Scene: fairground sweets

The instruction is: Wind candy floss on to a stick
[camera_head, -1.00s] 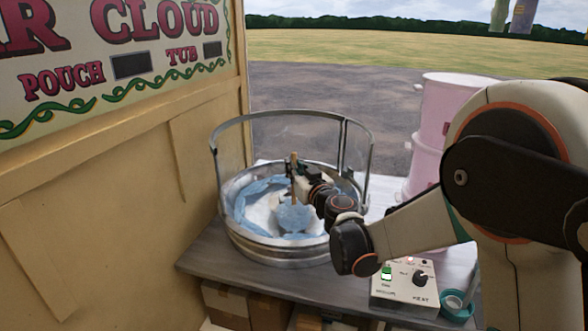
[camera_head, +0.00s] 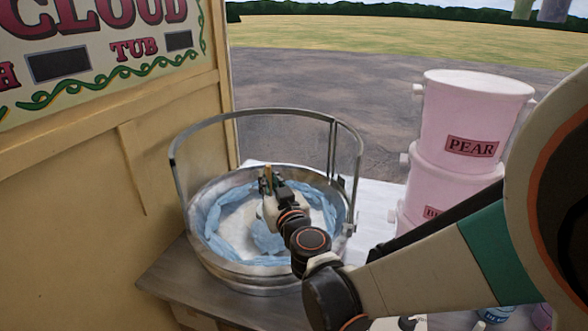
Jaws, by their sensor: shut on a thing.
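The candy floss machine's round metal bowl (camera_head: 250,278) stands on the counter, with a clear guard around its back. Pale blue candy floss (camera_head: 211,215) lies in a ring along the inside of the bowl. My gripper (camera_head: 268,184) is over the bowl and is shut on a wooden stick (camera_head: 267,172), whose top shows above the fingers. A wad of blue floss (camera_head: 266,240) shows below my gripper; it seems to be on the lower part of the stick, which is hidden behind my wrist.
Pink tubs (camera_head: 478,115), one labelled PEAR, are stacked right of the bowl. A cream sign wall (camera_head: 90,200) stands close on the left. The metal guard rim (camera_head: 262,109) rises behind my gripper. The control box is mostly hidden by my arm.

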